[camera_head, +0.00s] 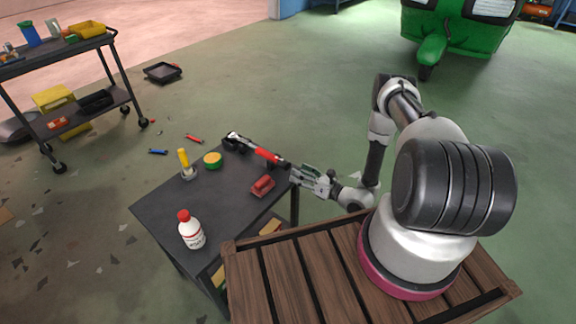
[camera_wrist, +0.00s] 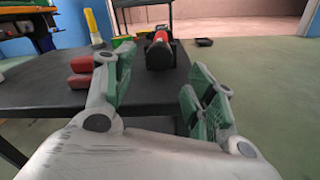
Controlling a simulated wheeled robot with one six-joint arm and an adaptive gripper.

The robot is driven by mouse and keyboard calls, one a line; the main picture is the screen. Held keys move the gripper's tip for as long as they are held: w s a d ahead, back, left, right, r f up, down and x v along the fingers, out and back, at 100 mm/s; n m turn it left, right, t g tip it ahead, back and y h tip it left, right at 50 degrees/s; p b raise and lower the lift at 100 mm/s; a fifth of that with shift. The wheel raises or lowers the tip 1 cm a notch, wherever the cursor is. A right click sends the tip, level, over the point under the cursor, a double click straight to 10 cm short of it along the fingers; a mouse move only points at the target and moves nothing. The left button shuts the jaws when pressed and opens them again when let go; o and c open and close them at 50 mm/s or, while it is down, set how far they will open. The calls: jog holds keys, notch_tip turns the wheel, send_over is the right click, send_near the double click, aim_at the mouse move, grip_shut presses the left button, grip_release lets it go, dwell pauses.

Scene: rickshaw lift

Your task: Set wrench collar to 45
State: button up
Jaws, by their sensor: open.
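A torque wrench (camera_head: 265,153) with a red grip lies along the far right edge of the dark table, with its dark end toward my gripper. In the wrist view the wrench (camera_wrist: 160,48) is seen end-on, beyond and between my fingers. Its collar and any scale marks are too small to read. My gripper (camera_head: 298,174) is beside the table's right corner, close to the wrench's near end. In the wrist view my gripper (camera_wrist: 163,68) has its green-padded fingers spread apart with nothing between them.
The table (camera_head: 160,208) also holds a red block-like object (camera_head: 263,186), a green and yellow round item (camera_head: 212,160), a yellow-handled tool (camera_head: 184,160) and a red-capped white bottle (camera_head: 191,232). A slatted wooden surface (camera_head: 290,285) is in front. Open floor lies to the right.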

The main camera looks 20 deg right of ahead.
aim_at(288, 167)
jog(key=x, duration=0.6)
jog(key=shift+w+a, duration=0.25)
jog(key=shift+c, duration=0.3)
jog(key=c, duration=1)
